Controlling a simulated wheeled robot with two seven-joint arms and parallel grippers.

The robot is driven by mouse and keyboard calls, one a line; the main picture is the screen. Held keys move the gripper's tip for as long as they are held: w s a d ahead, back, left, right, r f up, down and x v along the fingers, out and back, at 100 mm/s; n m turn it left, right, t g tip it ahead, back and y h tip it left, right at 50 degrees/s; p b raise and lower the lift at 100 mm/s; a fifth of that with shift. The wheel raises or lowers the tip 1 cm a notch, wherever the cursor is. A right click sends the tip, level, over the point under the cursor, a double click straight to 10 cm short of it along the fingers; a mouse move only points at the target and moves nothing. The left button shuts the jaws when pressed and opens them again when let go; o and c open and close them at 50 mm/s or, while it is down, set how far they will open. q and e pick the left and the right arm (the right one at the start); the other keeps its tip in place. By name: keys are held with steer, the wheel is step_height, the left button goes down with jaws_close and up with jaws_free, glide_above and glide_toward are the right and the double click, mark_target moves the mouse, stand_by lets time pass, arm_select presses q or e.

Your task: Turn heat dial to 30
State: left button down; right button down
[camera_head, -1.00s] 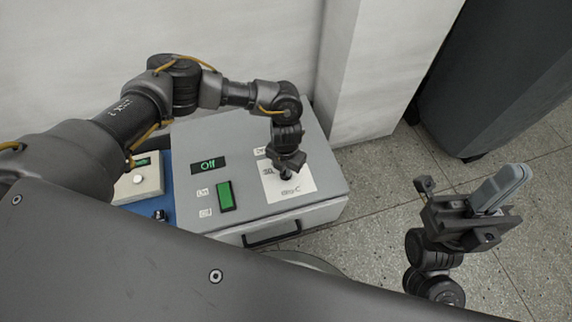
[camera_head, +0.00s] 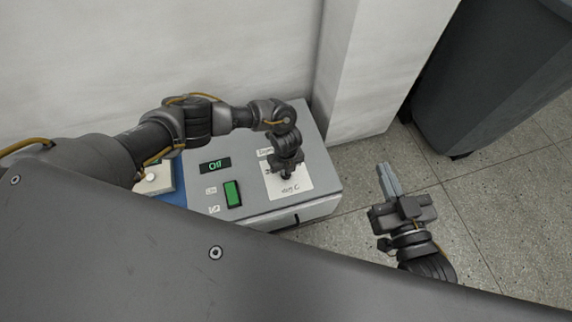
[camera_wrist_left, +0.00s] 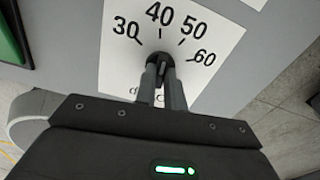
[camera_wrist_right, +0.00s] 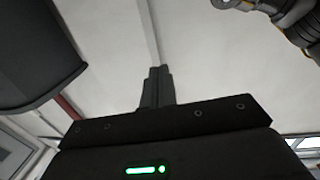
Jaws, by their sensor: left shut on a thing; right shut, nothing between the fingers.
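The heat dial (camera_wrist_left: 158,60) is a small dark knob on a white scale plate (camera_wrist_left: 122,72) marked 30, 40, 50 and 60. Its marking seems to point up near 40, though the fingers partly cover it. My left gripper (camera_wrist_left: 163,72) is shut on the dial from above. In the head view my left gripper (camera_head: 287,174) stands over the white plate (camera_head: 302,184) and hides the dial. My right gripper (camera_head: 386,172) is shut and empty, over the floor right of the box. Its closed fingers also show in the right wrist view (camera_wrist_right: 157,78).
The plate is on a grey control box (camera_head: 255,160) with a display (camera_head: 215,165) reading Off and a green switch (camera_head: 232,194). A blue unit with a white box (camera_head: 155,180) adjoins it at left. A wall stands behind; a dark bin (camera_head: 485,80) is at right.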

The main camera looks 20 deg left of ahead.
arm_select(q)
steer(key=shift+r+n+p, duration=0.25)
steer(key=shift+n+p, duration=0.45)
steer(key=shift+n, duration=0.2)
steer(key=shift+n+p, duration=0.7)
steer(key=shift+n, duration=0.3)
steer(key=n+p, duration=0.2)
steer(key=n, duration=0.2)
steer(key=shift+a+f+p, duration=0.1)
steer(key=shift+p, duration=0.2)
steer(key=shift+n, duration=0.4)
steer(key=shift+f+n+p, duration=0.15)
steer(key=shift+n+p, duration=0.5)
steer(key=shift+n, duration=0.35)
arm_select(e)
steer(key=s+d+f+m+g+h, duration=0.1)
steer(key=s+d+f+g+h, duration=0.2)
steer(key=s+d+f+g, duration=0.2)
steer(key=s+d+f+m+g+h, duration=0.2)
steer(key=s+d+f+g+h, duration=0.2)
steer(key=d+f+g, duration=0.3)
steer(key=shift+s+d+f+m+g+h, duration=0.35)
steer(key=shift+s+f, duration=0.25)
steer(key=shift+f, duration=1.9)
arm_select(q)
steer(key=c, duration=1.5)
jaws_free()
arm_select(e)
steer(key=shift+a, duration=0.1)
